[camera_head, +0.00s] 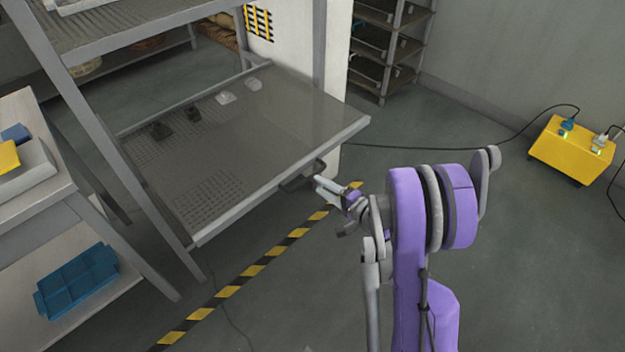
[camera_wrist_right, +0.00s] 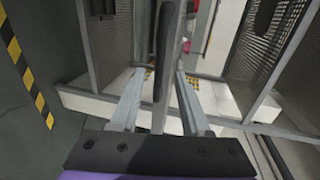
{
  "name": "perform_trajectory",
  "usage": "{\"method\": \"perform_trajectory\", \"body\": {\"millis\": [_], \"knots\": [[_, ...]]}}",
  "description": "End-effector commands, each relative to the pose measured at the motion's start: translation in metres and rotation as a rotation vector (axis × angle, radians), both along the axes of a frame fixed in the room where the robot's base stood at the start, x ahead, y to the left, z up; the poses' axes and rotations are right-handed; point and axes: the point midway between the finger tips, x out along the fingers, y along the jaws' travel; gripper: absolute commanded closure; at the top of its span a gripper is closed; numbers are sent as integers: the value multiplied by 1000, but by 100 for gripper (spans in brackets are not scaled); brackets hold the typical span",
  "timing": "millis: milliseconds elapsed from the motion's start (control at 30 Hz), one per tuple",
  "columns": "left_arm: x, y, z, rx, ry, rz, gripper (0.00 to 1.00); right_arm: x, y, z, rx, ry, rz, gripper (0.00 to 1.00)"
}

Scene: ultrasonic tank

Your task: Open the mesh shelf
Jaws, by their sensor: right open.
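The mesh shelf (camera_head: 262,120) is a grey perforated pull-out tray in a metal rack, standing out from the frame with several small items on it. Its dark handle (camera_head: 302,177) sits on the front edge. My right gripper (camera_head: 324,187) is at the right end of this handle. In the right wrist view the right gripper (camera_wrist_right: 158,76) is open, with the dark handle bar (camera_wrist_right: 163,50) appearing between its two fingers. I cannot tell whether either finger touches the bar. My left gripper is not in view.
A bench with a blue tray (camera_head: 78,280) on its lower level stands at the left. A yellow box (camera_head: 572,150) with cables is on the floor at the right. Yellow-black tape (camera_head: 254,272) crosses the floor below the shelf. The floor right of the tape is mostly clear.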

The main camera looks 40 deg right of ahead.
Motion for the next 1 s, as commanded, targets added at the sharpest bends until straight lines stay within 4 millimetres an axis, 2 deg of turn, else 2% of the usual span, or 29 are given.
{"method": "perform_trajectory", "body": {"millis": [100, 300, 900, 1000], "knots": [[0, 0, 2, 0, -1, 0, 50, -23, -3, 5, -1, 0, -4, 54], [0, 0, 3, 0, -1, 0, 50, -42, -4, 9, 0, 0, -1, 54], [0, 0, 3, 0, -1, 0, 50, -45, -4, 9, 0, 0, 0, 54], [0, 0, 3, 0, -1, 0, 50, -43, 2, 9, -9, 13, 14, 54]]}}
